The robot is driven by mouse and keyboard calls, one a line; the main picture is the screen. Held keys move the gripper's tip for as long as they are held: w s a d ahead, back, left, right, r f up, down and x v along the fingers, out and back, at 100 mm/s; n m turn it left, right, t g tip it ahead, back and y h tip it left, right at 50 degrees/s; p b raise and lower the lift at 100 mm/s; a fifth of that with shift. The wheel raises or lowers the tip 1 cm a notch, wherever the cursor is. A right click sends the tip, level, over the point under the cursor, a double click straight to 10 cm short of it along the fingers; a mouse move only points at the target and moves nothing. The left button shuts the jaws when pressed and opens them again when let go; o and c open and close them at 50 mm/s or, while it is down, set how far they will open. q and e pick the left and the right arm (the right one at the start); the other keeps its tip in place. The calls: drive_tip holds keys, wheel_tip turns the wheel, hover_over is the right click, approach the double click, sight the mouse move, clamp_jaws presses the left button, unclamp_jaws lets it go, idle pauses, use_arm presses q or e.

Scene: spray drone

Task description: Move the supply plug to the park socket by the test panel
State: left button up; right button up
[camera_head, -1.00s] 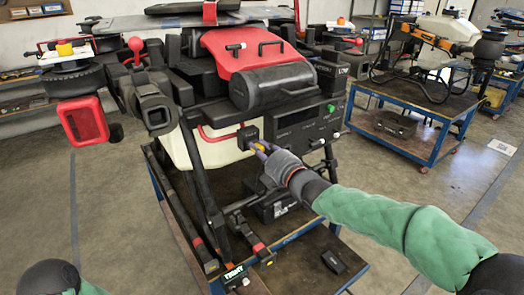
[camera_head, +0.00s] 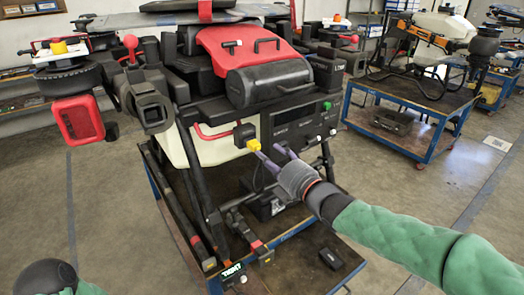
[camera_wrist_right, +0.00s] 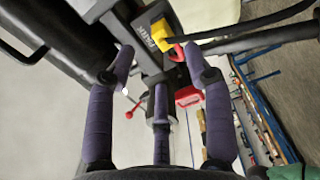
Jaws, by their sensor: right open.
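A yellow plug (camera_head: 252,144) sits at a black socket block (camera_head: 244,133) just left of the dark test panel (camera_head: 297,127).
The large drone with its red cover (camera_head: 240,47) stands on a blue-framed cart. Black legs flank the panel area. A red hose (camera_head: 212,134) runs left of the socket block. A small black box (camera_head: 331,259) lies on the cart's front. Another cart (camera_head: 408,108) stands at right; the floor between is clear.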

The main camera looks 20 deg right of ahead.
drive_tip(key=shift+v, duration=2.6)
drive_tip(key=shift+f, duration=0.1)
